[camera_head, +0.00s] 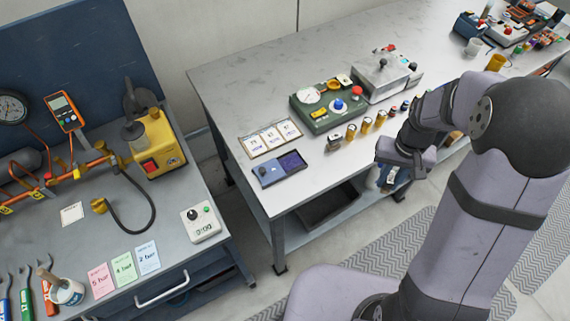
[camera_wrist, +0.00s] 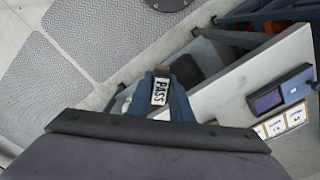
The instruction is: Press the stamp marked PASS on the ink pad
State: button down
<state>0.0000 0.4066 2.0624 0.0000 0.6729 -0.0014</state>
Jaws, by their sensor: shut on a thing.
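The stamp marked PASS (camera_wrist: 160,91) is held between my gripper's blue fingers in the wrist view, its white label with black letters facing the camera. My gripper (camera_head: 388,179) is shut on it, and in the head view it hangs at the front edge of the right-hand bench. The stamp is too small and covered to make out clearly there. The ink pad (camera_head: 291,161) lies open in a blue-grey case near the bench's left front corner, its dark purple surface bare. It also shows at the right of the wrist view (camera_wrist: 267,101). The gripper is well to its right, apart from it.
A tray with several cards (camera_head: 245,142) lies behind the ink pad. Small stamps (camera_head: 352,132) stand in a row to its right, before a green device (camera_head: 327,108). A gap separates this bench from the left one with a yellow machine (camera_head: 158,145).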

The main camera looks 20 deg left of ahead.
dwell(0.3)
